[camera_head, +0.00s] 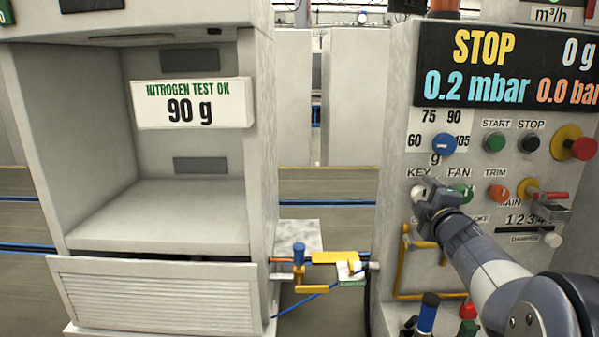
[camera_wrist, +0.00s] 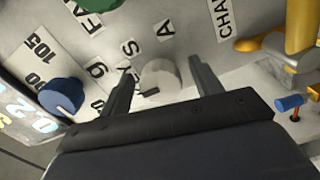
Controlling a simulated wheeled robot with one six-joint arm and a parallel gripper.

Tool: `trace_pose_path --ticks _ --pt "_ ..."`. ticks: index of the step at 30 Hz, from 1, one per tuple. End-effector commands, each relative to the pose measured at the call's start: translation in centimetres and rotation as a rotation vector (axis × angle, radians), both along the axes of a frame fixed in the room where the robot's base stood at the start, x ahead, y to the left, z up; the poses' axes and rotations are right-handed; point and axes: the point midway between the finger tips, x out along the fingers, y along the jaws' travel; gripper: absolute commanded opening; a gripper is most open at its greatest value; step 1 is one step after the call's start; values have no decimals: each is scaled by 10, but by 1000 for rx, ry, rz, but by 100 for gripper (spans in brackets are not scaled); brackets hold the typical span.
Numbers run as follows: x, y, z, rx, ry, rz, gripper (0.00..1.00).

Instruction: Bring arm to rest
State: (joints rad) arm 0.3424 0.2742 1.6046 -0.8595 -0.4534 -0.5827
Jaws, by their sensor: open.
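My gripper (camera_head: 430,190) is at the control panel (camera_head: 400,150) on the right in the head view, in front of the key switch by the KEY label. In the wrist view my gripper (camera_wrist: 158,85) has its two fingers spread, one on each side of a pale round knob (camera_wrist: 160,78). I see a gap between the knob and the right finger; whether the left finger touches it I cannot tell. My arm (camera_head: 490,265) reaches in from the lower right of the head view.
Close by are the blue dial (camera_head: 444,145), the green FAN knob (camera_head: 462,193), the orange TRIM knob (camera_head: 498,193) and a yellow handle (camera_head: 405,270). An open cabinet (camera_head: 258,150) reading 90 g stands left. Yellow valve parts (camera_head: 335,257) sit between the cabinet and panel.

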Motion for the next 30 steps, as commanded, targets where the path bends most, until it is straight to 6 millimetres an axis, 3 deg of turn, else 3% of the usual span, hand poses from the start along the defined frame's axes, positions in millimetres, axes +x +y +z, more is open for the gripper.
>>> trace_pose_path --ticks 12,30 --pt "3 1 4 376 0 0 61" --pt "3 1 2 782 0 -2 61"
